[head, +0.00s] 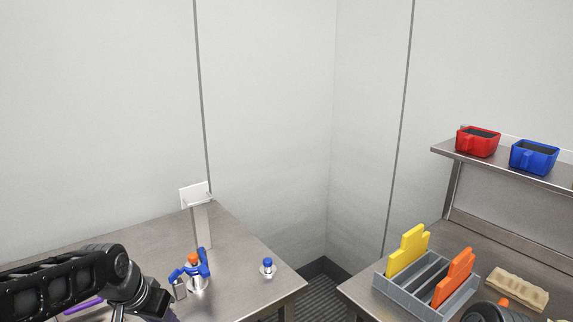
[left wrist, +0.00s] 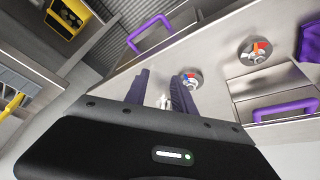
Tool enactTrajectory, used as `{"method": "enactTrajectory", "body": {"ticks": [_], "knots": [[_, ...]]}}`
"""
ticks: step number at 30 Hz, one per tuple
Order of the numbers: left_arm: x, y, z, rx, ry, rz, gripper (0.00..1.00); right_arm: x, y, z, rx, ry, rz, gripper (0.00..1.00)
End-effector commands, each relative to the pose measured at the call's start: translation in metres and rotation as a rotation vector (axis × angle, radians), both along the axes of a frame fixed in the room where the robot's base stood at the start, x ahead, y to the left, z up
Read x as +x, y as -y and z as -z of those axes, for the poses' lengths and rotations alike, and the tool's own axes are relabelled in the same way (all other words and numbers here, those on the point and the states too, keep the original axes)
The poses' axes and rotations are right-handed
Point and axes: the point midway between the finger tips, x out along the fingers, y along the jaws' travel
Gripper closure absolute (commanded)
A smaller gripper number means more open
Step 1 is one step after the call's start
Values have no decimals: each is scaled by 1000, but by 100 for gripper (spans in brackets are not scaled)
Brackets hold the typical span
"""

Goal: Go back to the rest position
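My left gripper (head: 190,272) is at the lower left of the head view, above the left metal table. Its two long dark-blue fingers stand apart in the left wrist view (left wrist: 160,85), with nothing held between them. In the head view an orange-topped metal shaker (head: 193,258) shows at the fingers, partly hidden by them; I cannot tell whether they touch. A smaller blue-topped shaker (head: 267,264) stands upright to the right, apart from the gripper. My right gripper is not visible.
The left table (head: 240,285) has a white upright stand (head: 202,220) behind the gripper. A gap separates it from the right table, which holds a grey rack (head: 405,302) with yellow (head: 408,249) and orange (head: 454,277) pieces. Red (head: 478,141) and blue (head: 534,157) bins sit on the shelf.

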Motion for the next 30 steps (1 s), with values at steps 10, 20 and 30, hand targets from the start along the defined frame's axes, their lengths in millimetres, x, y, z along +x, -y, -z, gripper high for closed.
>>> {"method": "enactTrajectory", "body": {"ticks": [10,20,30], "knots": [[-22,119,200,-242,23,-143,69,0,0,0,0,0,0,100],[-196,183,335,-313,-282,-246,69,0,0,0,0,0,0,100],[-244,195,356,-319,-399,-247,69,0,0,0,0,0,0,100]]}}
